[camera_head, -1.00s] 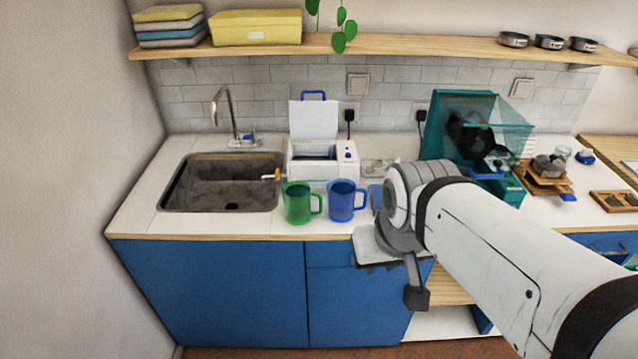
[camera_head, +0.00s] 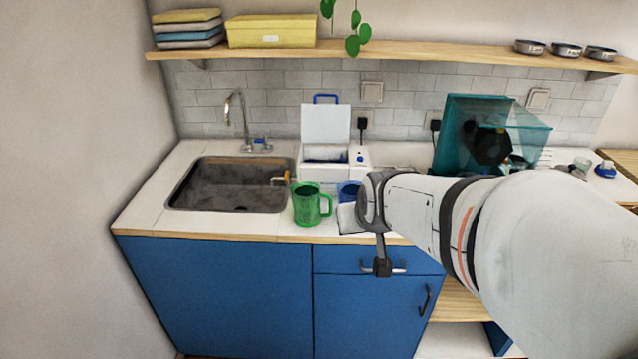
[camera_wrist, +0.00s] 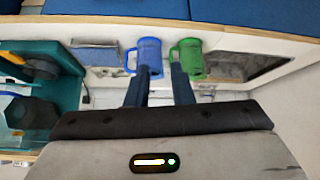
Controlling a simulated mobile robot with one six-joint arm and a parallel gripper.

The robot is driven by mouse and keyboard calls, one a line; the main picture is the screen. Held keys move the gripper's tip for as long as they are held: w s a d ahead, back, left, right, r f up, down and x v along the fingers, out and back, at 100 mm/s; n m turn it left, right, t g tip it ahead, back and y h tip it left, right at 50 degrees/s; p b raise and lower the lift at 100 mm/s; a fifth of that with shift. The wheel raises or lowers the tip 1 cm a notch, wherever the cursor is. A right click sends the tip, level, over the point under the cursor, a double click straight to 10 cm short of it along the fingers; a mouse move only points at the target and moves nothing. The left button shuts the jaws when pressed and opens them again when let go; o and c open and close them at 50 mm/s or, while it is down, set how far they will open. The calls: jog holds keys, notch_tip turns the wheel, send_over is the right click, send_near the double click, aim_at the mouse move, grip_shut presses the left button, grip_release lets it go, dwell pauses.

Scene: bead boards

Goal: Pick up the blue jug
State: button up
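The blue jug (camera_head: 347,189) stands upright on the white counter, mostly hidden behind my arm in the head view. It shows more fully in the wrist view (camera_wrist: 149,52), with its handle on the left. The green jug (camera_head: 306,206) stands close beside it, and it also shows in the wrist view (camera_wrist: 187,60). My gripper (camera_wrist: 160,70) is open and empty. In the wrist view its left fingertip overlaps the blue jug and its right fingertip overlaps the green jug's near edge. I cannot tell whether either touches.
A sink (camera_head: 228,187) lies left of the jugs. A white box with an open lid (camera_head: 325,125) stands behind them. A teal machine (camera_head: 455,130) stands to the right. A shelf (camera_head: 420,46) runs above. The counter's front edge is close to the jugs.

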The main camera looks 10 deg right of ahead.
jog(key=w+d+f+t+b, duration=0.3)
jog(key=w+d+f+b, duration=0.1)
jog(key=w+f, duration=0.1)
jog(key=w+d+f+t+h+b, duration=0.1)
jog(key=w+d+f+t+b, duration=0.2)
jog(key=w, duration=0.4)
jog(key=w+d+f+m+t+b, duration=0.1)
jog(key=w+d+f+t+b, duration=0.3)
jog(key=w+d+f+b, duration=0.2)
notch_tip(320, 180, down, 2)
jog(key=shift+w+h+b, duration=0.1)
jog(key=shift+h+b, duration=0.2)
jog(key=shift+b, duration=0.3)
jog(key=w, duration=0.2)
jog(key=w+d, duration=0.1)
jog(key=w, duration=0.2)
jog(key=w+p, duration=0.1)
jog(key=w, duration=0.1)
jog(key=shift+w+d, duration=0.2)
jog(key=shift+w, duration=0.1)
grip_shut()
